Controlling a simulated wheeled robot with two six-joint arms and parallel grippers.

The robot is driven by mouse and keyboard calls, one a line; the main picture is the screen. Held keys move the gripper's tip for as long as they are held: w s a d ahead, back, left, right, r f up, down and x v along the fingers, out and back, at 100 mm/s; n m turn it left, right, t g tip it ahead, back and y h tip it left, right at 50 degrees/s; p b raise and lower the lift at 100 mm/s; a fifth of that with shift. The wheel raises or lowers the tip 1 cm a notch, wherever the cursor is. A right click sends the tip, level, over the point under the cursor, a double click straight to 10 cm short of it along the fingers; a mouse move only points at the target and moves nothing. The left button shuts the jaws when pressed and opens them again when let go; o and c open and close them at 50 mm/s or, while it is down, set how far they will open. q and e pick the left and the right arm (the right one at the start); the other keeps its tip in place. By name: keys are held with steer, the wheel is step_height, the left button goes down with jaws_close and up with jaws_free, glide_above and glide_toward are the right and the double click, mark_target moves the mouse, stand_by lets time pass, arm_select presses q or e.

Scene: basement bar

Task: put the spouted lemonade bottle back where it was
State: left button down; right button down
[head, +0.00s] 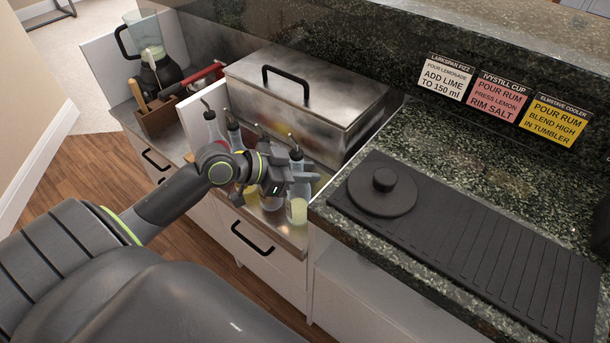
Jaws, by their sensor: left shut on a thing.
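The spouted lemonade bottle (298,211) is clear with pale cloudy yellow liquid low in it and a dark pour spout on top. It is upright at the right end of a row of spouted bottles on the steel counter. My left gripper (293,184) is shut on the bottle around its middle, reaching in from the left. I cannot tell whether the bottle's base touches the counter. My right gripper is not in view.
Other spouted bottles (210,127) stand just left and behind, partly hidden by my arm. A lidded steel bin (305,95) is behind them. The granite bar (430,165) with a black ribbed mat (480,250) lies to the right. A blender (150,50) stands far left.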

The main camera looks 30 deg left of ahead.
arm_select(q)
steer(key=shift+f, duration=0.5)
steer(key=c, duration=1.2)
jaws_free()
steer(key=shift+f, duration=0.1)
steer(key=shift+c, duration=0.2)
